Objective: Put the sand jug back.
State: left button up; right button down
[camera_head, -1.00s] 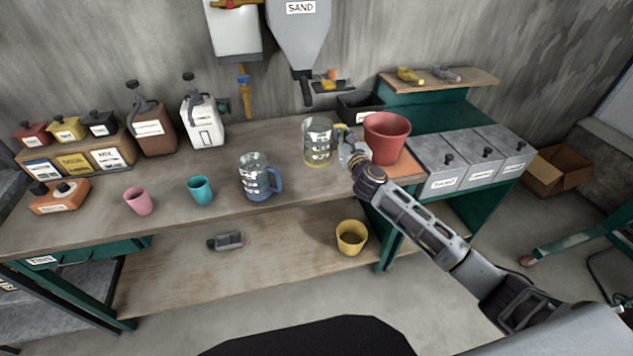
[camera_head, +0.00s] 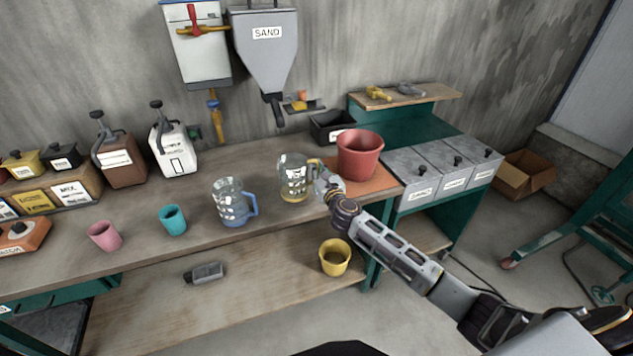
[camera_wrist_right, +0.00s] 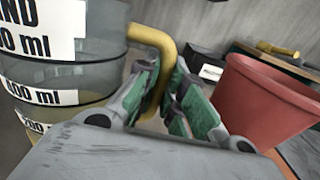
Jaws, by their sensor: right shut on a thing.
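The sand jug (camera_head: 293,180) is a clear measuring jug with a yellow handle, upright at the bench top in the head view. In the right wrist view its label (camera_wrist_right: 35,35) reads "ND" and "0 ml", with graduation labels below. My right gripper (camera_head: 324,184) is shut on the jug's yellow handle (camera_wrist_right: 158,60), its green-padded fingers on either side of it. Whether the jug's base touches the bench cannot be told. My left gripper is not in view.
A red bucket (camera_head: 360,155) stands on an orange mat (camera_head: 372,185) just right of my right gripper. A blue-handled jug (camera_head: 232,203) stands to the left, with teal (camera_head: 173,220) and pink (camera_head: 104,236) cups beyond. The sand hopper (camera_head: 265,55) hangs above the bench (camera_head: 255,155).

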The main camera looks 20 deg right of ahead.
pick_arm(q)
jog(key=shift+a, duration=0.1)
pick_arm(e)
jog(key=shift+f+b, duration=0.55)
jog(key=shift+f, duration=1.45)
jog(key=c, duration=1.5)
grip_release()
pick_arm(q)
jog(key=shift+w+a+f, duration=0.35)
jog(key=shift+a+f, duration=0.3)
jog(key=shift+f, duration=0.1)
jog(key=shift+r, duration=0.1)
